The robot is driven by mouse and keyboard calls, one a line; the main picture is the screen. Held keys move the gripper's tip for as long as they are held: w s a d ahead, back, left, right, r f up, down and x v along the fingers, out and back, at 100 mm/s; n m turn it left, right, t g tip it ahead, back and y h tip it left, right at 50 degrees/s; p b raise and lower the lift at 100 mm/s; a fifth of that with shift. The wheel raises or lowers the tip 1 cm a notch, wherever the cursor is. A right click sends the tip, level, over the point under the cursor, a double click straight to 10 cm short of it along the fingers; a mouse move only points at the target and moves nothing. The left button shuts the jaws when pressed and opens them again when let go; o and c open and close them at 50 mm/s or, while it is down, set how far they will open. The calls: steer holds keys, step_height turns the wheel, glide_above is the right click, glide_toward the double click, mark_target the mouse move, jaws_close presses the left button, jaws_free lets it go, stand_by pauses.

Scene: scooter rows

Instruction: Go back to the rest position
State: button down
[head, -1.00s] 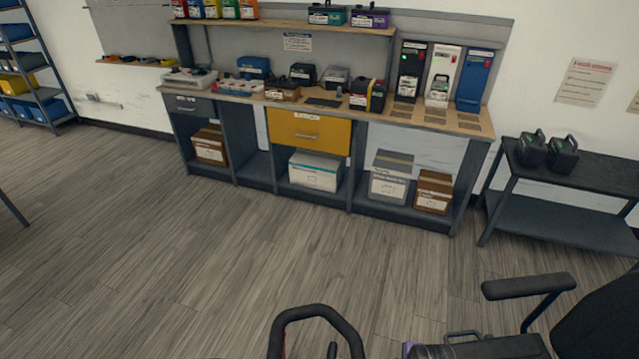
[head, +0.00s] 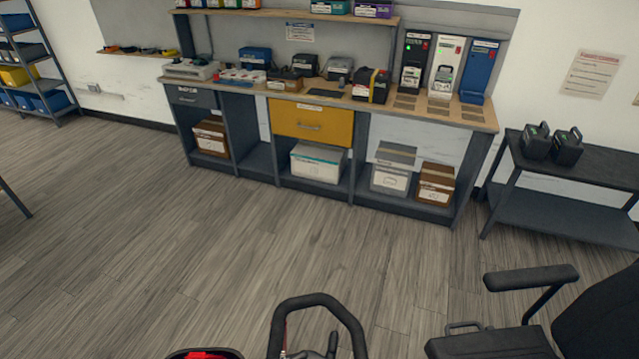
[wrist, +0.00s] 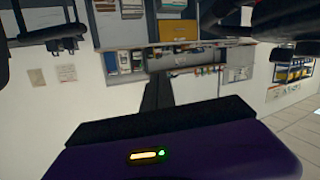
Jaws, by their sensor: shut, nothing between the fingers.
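My gripper (wrist: 157,78) shows in the wrist view, which is upside down. Its narrow dark fingers are together with nothing between them, and they stick out from a black bar. Behind the bar is my purple housing with a yellow and a green light. The gripper is clear of the workbench (wrist: 180,58) seen beyond it. It does not show in the head view now. The rest position itself is not marked in either view.
A workbench (head: 478,112) with batteries and chargers stands across the open floor (head: 200,250). A dark side table (head: 600,170) with two black packs is at right. Close below are a black handle loop (head: 318,300), a black armrest (head: 530,278) and a red item (head: 205,355).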

steer(key=s+r, duration=0.4)
steer(key=s, duration=0.3)
steer(key=s+a+r+m+g, duration=0.1)
steer(key=s+r, duration=0.2)
steer(key=s, duration=0.4)
steer(key=shift+s+r+y+b, duration=0.3)
steer(key=shift+s+r+b, duration=0.05)
